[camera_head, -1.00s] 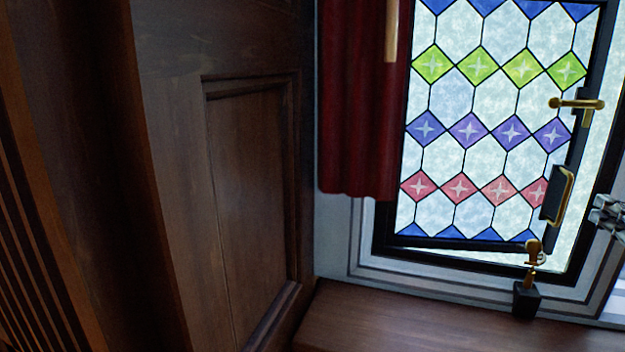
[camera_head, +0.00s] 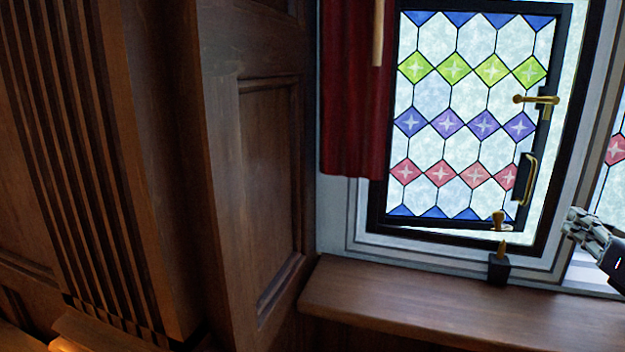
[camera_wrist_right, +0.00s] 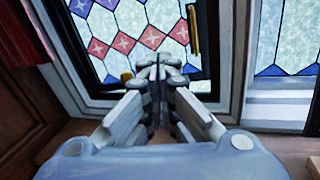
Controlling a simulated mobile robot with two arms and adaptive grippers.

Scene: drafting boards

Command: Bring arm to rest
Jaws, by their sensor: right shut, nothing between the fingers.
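My right gripper (camera_head: 574,222) shows at the right edge of the head view, beside the window frame and above the sill. In the right wrist view my right gripper (camera_wrist_right: 160,68) has its fingers together with nothing between them. It points toward the lower part of the stained-glass window (camera_head: 462,125), which also shows in the wrist view (camera_wrist_right: 125,40). The window stands slightly ajar. My left gripper is in neither view.
The window has a brass lever (camera_head: 535,99), a black and brass handle (camera_head: 526,180) and a brass stay (camera_head: 499,222). A wooden sill (camera_head: 400,305) runs below. A dark red curtain (camera_head: 352,100) hangs left of the window. Wooden panelling (camera_head: 270,180) fills the left.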

